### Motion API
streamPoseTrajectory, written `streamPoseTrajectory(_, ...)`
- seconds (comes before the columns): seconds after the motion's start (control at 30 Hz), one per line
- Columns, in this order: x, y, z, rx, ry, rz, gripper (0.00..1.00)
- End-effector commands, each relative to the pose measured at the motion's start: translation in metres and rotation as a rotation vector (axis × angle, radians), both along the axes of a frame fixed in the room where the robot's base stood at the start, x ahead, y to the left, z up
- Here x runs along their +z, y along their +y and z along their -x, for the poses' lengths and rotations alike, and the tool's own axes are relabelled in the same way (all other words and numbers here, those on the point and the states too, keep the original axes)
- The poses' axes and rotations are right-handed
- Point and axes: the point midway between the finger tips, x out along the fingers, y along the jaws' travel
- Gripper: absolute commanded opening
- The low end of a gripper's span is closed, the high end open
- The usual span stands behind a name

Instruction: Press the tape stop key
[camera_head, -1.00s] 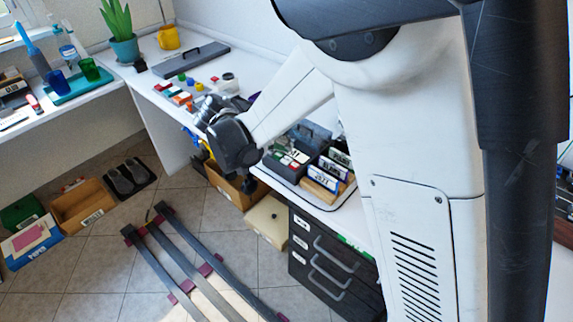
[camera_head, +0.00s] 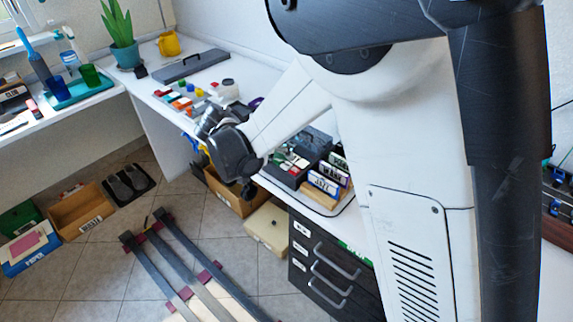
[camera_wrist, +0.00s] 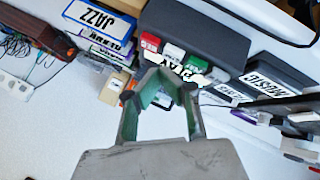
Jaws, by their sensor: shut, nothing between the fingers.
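The tape player (camera_wrist: 195,32) is a dark box with a row of coloured keys along its edge. The key labels are too small and tilted to tell which reads stop. My gripper (camera_wrist: 160,76) is shut and empty, its green-lined fingers meeting just short of the keys in the picture; I cannot tell whether they touch.
A block labelled JAZZ (camera_wrist: 100,17) and other label blocks stand beside the player. A dark MUSIC box (camera_wrist: 268,85) is on its other side. In the head view a black drawer unit (camera_head: 330,270) stands below the desk, and small coloured items (camera_head: 190,95) lie farther along.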

Motion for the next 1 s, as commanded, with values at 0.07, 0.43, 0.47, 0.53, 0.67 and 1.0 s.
streamPoseTrajectory(0.07, 0.0000, 0.0000, 0.0000, 0.000, 0.000, 0.000, 0.00)
streamPoseTrajectory(0.43, 0.0000, 0.0000, 0.0000, 0.000, 0.000, 0.000, 0.00)
streamPoseTrajectory(0.47, 0.0000, 0.0000, 0.0000, 0.000, 0.000, 0.000, 0.00)
streamPoseTrajectory(0.53, -0.0002, 0.0000, 0.0000, 0.000, 0.000, 0.000, 0.00)
streamPoseTrajectory(0.67, -0.0030, 0.0000, 0.0000, 0.000, 0.000, 0.000, 0.00)
streamPoseTrajectory(1.0, -0.0086, 0.0000, 0.0000, 0.000, 0.000, 0.000, 0.00)
